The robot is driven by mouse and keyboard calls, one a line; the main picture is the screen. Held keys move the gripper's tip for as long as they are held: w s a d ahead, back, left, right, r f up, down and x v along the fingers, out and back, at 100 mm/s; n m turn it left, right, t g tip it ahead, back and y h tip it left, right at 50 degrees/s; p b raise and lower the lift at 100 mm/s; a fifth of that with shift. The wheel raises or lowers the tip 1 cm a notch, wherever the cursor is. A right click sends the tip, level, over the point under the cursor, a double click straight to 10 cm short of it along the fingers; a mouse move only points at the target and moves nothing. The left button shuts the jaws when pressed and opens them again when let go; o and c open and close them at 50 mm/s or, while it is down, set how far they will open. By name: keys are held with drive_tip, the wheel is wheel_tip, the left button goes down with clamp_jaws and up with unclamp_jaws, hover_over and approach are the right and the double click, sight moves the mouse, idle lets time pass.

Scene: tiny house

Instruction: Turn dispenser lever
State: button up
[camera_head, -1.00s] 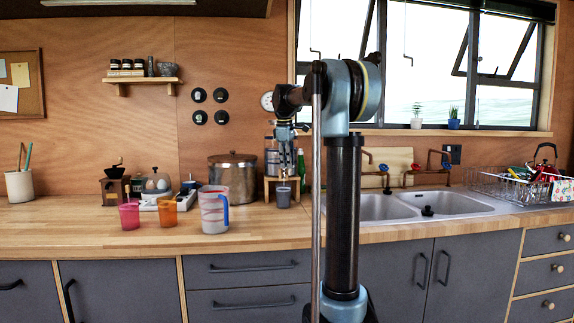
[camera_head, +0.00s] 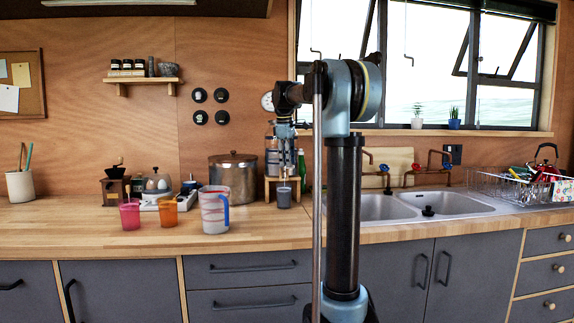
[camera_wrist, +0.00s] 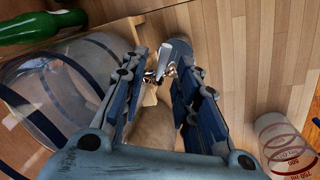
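The clear dispenser with dark blue bands (camera_wrist: 45,85) fills the left of the wrist view. In the head view the dispenser (camera_head: 270,148) stands on a wooden stand by the wall, partly hidden by my gripper. The small metallic tap and lever (camera_wrist: 165,62) show between my fingertips. My gripper (camera_wrist: 167,68) is open around the tap area; I cannot tell whether a finger touches the lever. In the head view my gripper (camera_head: 285,160) points down in front of the dispenser, above a grey cup (camera_head: 283,197).
A measuring jug (camera_head: 214,212) stands left of the cup, with orange (camera_head: 167,213) and pink (camera_head: 130,216) cups further left. A large pot (camera_head: 233,176) stands behind. The sink (camera_head: 440,203) is right.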

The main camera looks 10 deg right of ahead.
wheel_tip(320, 180, up, 11)
drive_tip(key=s+a, duration=0.1)
drive_tip(key=shift+s+f, duration=0.2)
drive_tip(key=shift+s, duration=0.2)
drive_tip(key=shift+r, duration=0.1)
idle(5.6)
wheel_tip(320, 180, up, 5)
drive_tip(key=s, duration=0.2)
drive_tip(key=w+f, duration=0.1)
drive_tip(key=f, duration=0.4)
drive_tip(key=w+d+f, duration=0.1)
drive_tip(key=f, duration=0.5)
drive_tip(key=w+d+f, duration=0.1)
drive_tip(key=f, duration=0.5)
drive_tip(key=shift+w, duration=0.2)
